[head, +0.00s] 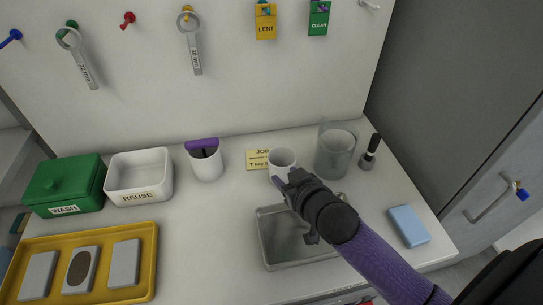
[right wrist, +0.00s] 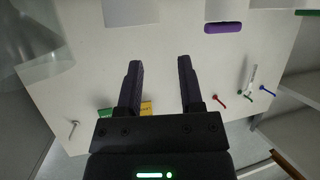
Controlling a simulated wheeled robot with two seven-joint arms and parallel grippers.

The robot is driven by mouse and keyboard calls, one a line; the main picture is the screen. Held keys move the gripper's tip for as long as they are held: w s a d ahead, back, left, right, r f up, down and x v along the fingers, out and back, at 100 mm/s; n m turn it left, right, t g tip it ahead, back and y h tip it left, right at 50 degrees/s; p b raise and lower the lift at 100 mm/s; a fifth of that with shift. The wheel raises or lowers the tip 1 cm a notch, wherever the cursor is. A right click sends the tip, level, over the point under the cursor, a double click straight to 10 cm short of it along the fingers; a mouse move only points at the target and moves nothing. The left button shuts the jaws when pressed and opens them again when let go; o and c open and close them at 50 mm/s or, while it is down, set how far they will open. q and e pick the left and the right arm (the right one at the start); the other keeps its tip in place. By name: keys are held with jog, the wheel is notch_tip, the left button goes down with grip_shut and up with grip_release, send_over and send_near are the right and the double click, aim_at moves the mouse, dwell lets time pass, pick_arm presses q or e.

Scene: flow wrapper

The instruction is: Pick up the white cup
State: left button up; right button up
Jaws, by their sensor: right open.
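A plain white cup (head: 282,157) stands on the white worktop, right of centre in the head view. My right gripper (head: 290,186) is just in front of it and hides its lower part; I cannot tell whether they touch. In the right wrist view the two dark fingers (right wrist: 160,64) are apart with nothing between them. A white shape, likely the cup (right wrist: 130,10), is cut off at the top edge there. My left gripper is not in view.
Another white cup (head: 207,166) holds a purple-handled tool. A clear glass jar (head: 335,155) and dark brush (head: 370,152) stand right of the plain cup. A metal tray (head: 268,248) lies under my arm. A blue sponge (head: 409,226), REUSE bin (head: 138,182) and yellow tray (head: 150,260) flank it.

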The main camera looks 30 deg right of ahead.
aim_at(271, 163)
jog(key=b+x, duration=0.1)
jog(key=x, duration=0.2)
jog(key=b+x, duration=0.1)
jog(key=x, duration=0.2)
jog(key=b+x, duration=0.2)
jog(key=shift+w+d+f, duration=0.25)
jog(key=shift+f, duration=0.2)
jog(key=shift+w, duration=0.15)
jog(key=shift+r, duration=0.1)
jog(key=shift+c, duration=0.2)
grip_shut()
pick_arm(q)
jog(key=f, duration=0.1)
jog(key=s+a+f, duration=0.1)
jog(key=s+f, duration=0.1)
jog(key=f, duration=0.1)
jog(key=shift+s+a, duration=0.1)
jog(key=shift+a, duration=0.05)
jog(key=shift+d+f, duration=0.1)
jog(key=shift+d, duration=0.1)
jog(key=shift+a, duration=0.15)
